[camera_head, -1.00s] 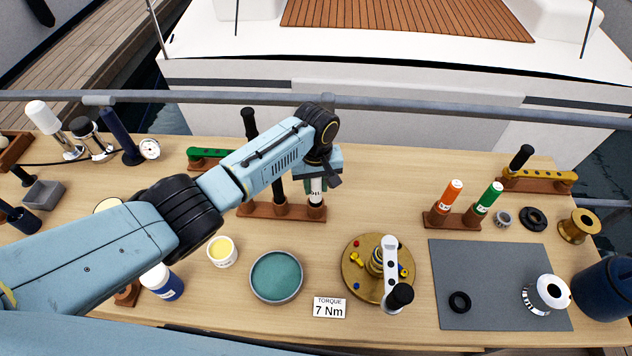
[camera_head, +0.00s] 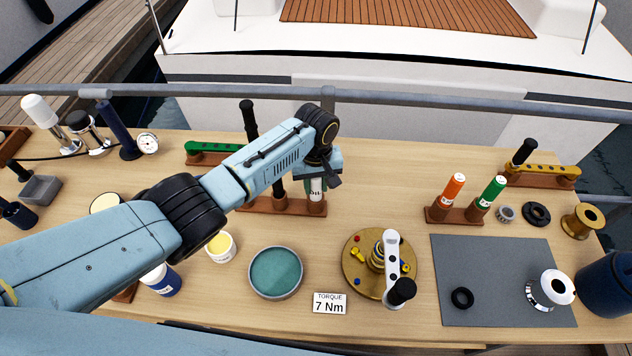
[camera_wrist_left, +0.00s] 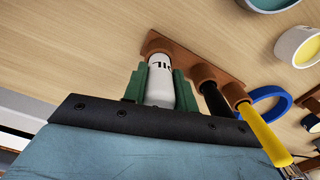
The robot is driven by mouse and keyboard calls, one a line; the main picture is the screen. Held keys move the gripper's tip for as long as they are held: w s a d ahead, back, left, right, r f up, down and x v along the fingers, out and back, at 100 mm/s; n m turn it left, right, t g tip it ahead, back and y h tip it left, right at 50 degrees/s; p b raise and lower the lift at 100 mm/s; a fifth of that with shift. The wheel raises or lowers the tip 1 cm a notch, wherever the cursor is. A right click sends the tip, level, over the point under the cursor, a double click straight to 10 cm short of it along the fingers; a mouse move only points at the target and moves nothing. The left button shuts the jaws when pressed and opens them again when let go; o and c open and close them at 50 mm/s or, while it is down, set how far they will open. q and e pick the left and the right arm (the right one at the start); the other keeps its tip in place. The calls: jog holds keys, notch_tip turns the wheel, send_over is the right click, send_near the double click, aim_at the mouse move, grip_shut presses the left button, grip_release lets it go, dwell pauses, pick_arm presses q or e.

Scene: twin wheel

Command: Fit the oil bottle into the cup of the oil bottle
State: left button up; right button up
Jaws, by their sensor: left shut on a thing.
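The white oil bottle (camera_wrist_left: 160,88) with dark lettering is between the green jaws of my left gripper (camera_wrist_left: 161,73), which is shut on it. In the head view the bottle (camera_head: 316,191) shows only in part below my left gripper (camera_head: 318,176). The bottle's lower end meets the brown cup (camera_wrist_left: 159,59) at the end of the wooden rack (camera_wrist_left: 190,55). It looks lined up with the cup, but I cannot tell how deep it sits. The rack (camera_head: 258,207) stands mid-table in the head view. My right gripper is out of view.
The same rack holds a black-handled tool (camera_wrist_left: 212,101) and a yellow-handled brush (camera_wrist_left: 262,132) close beside the bottle. A green round dish (camera_head: 275,272), a brass disc (camera_head: 355,280) and a second rack with orange and green tubes (camera_head: 455,213) stand around.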

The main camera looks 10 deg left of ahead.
pick_arm(q)
jog(key=shift+f, duration=0.2)
jog(key=o, duration=1.1)
jog(key=shift+r, duration=0.15)
notch_tip(320, 180, up, 13)
jog(key=shift+r+p, duration=0.1)
jog(key=shift+p, duration=0.2)
